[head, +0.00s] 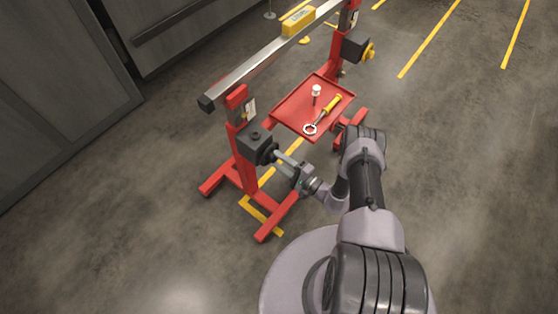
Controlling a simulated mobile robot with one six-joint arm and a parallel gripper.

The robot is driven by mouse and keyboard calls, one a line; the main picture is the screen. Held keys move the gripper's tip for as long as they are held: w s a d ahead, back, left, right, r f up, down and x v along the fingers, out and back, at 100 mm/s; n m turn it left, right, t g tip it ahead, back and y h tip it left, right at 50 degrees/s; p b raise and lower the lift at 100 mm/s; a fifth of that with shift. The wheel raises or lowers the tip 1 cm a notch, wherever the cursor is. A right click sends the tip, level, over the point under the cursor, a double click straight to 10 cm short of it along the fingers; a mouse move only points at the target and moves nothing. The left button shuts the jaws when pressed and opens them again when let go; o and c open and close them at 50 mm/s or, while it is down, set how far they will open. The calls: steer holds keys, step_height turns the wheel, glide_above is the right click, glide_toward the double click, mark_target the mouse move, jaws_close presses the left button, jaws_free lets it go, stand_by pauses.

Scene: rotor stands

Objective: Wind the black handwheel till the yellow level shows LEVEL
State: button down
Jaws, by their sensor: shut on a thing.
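The yellow level (298,21) sits on the silver beam (262,62), which rests across the red stands. Its writing is too small to read. A black gearbox (252,140) is on the near red post (242,165). My gripper (279,159) is at the gearbox's right side and is shut on the black handwheel there. The beam slants from the near left up to the far right.
A yellow handwheel (368,52) is on the far stand. Grey cabinets (60,90) stand at left. The floor at right is clear.

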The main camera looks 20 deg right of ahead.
steer(key=shift+f, duration=0.1)
steer(key=c, duration=0.9)
jaws_free()
steer(key=p+v, duration=0.3)
steer(key=v, duration=1.4)
steer(key=shift+s, duration=0.2)
steer(key=shift+d, duration=0.1)
